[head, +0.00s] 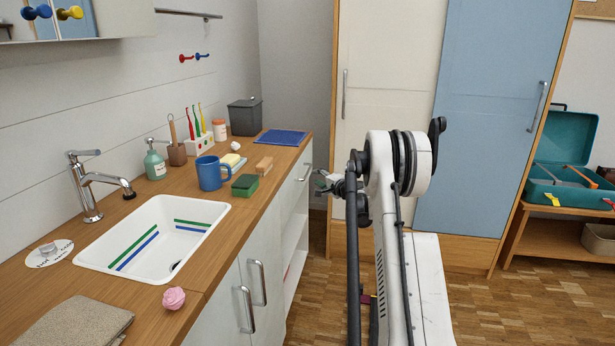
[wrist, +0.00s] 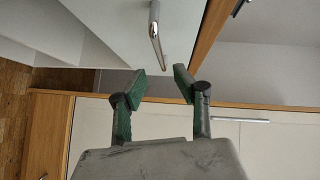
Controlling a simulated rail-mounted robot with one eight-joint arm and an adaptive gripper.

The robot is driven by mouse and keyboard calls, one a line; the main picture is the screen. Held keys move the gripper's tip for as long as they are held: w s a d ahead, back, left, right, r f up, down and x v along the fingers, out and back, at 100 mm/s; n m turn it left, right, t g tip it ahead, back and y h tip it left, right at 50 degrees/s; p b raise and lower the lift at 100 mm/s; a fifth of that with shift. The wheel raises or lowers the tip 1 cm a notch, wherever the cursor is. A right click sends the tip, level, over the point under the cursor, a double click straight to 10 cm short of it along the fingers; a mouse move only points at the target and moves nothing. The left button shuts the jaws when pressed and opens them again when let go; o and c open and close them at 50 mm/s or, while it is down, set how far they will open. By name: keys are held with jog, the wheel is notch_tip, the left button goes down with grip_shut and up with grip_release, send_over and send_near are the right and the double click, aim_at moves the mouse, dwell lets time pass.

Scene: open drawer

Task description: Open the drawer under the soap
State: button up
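The drawer (head: 297,185) is a pale front just under the counter's right end and looks shut. Its metal bar handle (head: 307,172) also shows in the wrist view (wrist: 155,32). A yellow soap bar (head: 230,159) lies on a light blue dish on the counter above. My gripper (head: 326,182) is beside the drawer front, partly hidden by my arm. In the wrist view my gripper (wrist: 161,79) is open, with green pads apart and nothing between them. The handle lies just ahead of the fingertips, in line with the gap; no contact shows.
The wooden counter (head: 204,290) holds a blue mug (head: 212,173), green sponge (head: 245,185), brush (head: 264,164) and sink (head: 155,237). Open shelves (head: 292,240) are below the drawer. A tall wardrobe (head: 385,100) stands behind my arm. The floor to the right is clear.

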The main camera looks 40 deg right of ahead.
aim_at(307, 173)
jog(key=w, duration=0.2)
jog(key=w+b, duration=0.1)
jog(key=w, duration=0.2)
jog(key=w+d+f, duration=0.1)
jog(key=w, duration=0.2)
jog(key=shift+w+f+b, duration=0.1)
jog(key=shift+w+b, duration=0.15)
jog(key=shift+b, duration=0.15)
grip_shut()
